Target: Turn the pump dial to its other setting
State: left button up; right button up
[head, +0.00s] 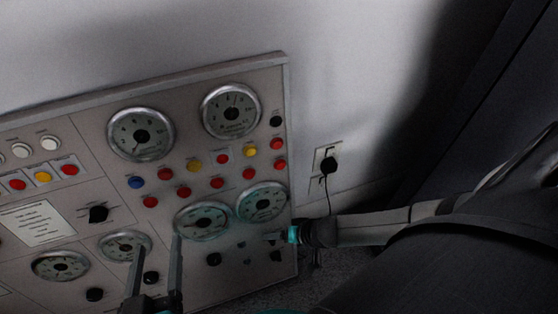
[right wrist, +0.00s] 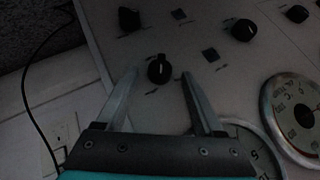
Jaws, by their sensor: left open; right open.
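The grey panel (head: 80,135) carries several black knobs; their labels are too small to read, so I cannot tell which is the pump dial. My right gripper (right wrist: 159,74) is open, its fingers on either side of one black knob (right wrist: 160,68) with a pointer ridge; whether they touch it is unclear. In the head view, my right gripper (head: 272,238) is at the panel's lower right, by a knob (head: 275,256) and another knob (head: 214,259). My left gripper (head: 158,246) is open and empty before the panel's lower middle, near a knob (head: 151,277).
Round gauges (head: 140,134) and rows of coloured buttons (head: 194,165) cover the panel. A wall socket (head: 328,163) with a black plug and hanging cord is right of the panel. The right wrist view shows more knobs (right wrist: 243,30) and a gauge (right wrist: 292,112) close by.

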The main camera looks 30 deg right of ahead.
jog(key=shift+f, duration=0.1)
dwell(0.3)
grip_shut()
dwell(0.4)
